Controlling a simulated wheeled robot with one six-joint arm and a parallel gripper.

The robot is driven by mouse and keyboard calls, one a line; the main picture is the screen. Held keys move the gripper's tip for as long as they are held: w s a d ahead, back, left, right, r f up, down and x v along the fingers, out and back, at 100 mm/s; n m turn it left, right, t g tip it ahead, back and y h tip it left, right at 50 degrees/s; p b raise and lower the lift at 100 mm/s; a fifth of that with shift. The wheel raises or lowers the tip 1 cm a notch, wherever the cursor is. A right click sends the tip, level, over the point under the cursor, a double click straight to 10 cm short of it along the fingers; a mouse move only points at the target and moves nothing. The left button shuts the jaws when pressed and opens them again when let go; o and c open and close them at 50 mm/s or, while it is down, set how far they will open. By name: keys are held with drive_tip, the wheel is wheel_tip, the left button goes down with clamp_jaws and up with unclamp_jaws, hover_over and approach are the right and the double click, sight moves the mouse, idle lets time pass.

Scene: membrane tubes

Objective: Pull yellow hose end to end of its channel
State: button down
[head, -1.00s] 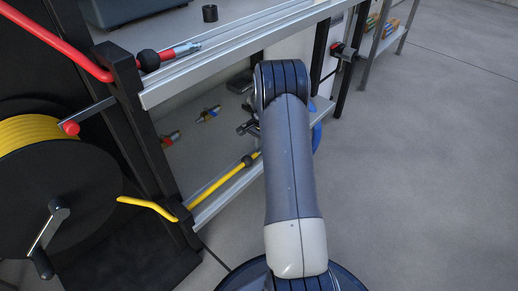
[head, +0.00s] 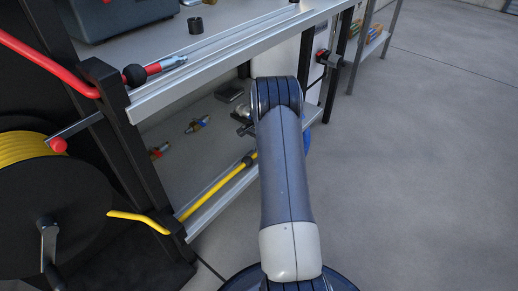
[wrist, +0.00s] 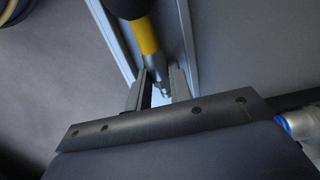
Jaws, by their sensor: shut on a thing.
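The yellow hose (head: 210,191) runs from the reel on the left through a black bracket and along the channel (head: 217,208) at the lower shelf's front edge. A black ball (head: 249,158) sits on it near its end. In the wrist view the hose end shows as a yellow band (wrist: 145,36) and metal fitting (wrist: 162,88) below the black ball. My gripper (wrist: 160,88) is shut on this metal fitting, over the channel. In the head view my arm hides the fingertips and the channel's far part.
A red hose (head: 152,69) with its own black ball lies on the upper shelf channel. Small fittings (head: 197,124) lie on the lower shelf. The reel (head: 70,215) stands at left. Open floor (head: 420,180) lies to the right.

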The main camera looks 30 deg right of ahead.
drive_tip(key=c, duration=1.2)
unclamp_jaws()
wheel_tip(320, 180, up, 11)
drive_tip(key=p, duration=0.3)
drive_tip(key=shift+f+p, duration=0.1)
drive_tip(key=shift+p, duration=0.25)
wheel_tip(320, 180, down, 10)
drive_tip(key=b, duration=0.3)
drive_tip(key=shift+r, duration=0.2)
